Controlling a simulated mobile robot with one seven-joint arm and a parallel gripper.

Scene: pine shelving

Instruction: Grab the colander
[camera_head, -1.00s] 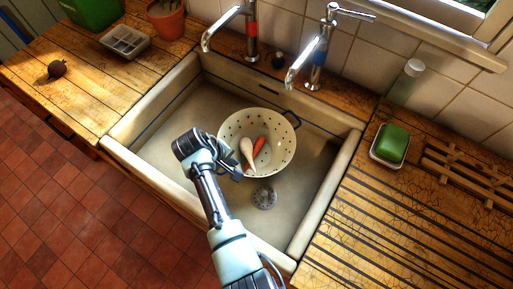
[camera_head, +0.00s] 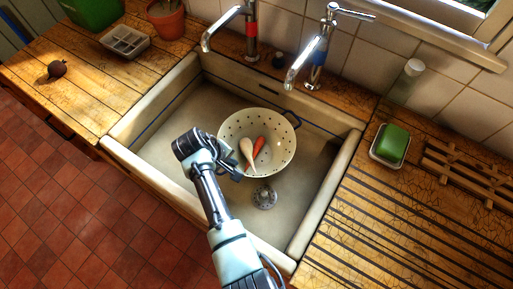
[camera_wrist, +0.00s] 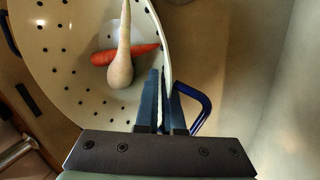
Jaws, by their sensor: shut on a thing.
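The colander (camera_head: 284,165) is a cream bowl with dark holes and blue handles, standing in the sink (camera_head: 180,121). A pale root vegetable (camera_head: 248,156) and an orange carrot (camera_head: 259,146) lie inside it. My gripper (camera_head: 236,172) is at the colander's near left rim. In the wrist view my gripper (camera_wrist: 163,112) has its two fingers on either side of the rim of the colander (camera_wrist: 75,62), shut on it, just beside a blue handle (camera_wrist: 196,104). The finger tips are partly hidden in the head view.
Two taps (camera_head: 310,62) rise behind the sink. A metal drain (camera_head: 264,196) lies in front of the colander. A green soap in a dish (camera_head: 391,144) and a wooden rack (camera_head: 470,173) are on the right counter. A dark beetroot-like thing (camera_head: 57,68) lies on the left counter.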

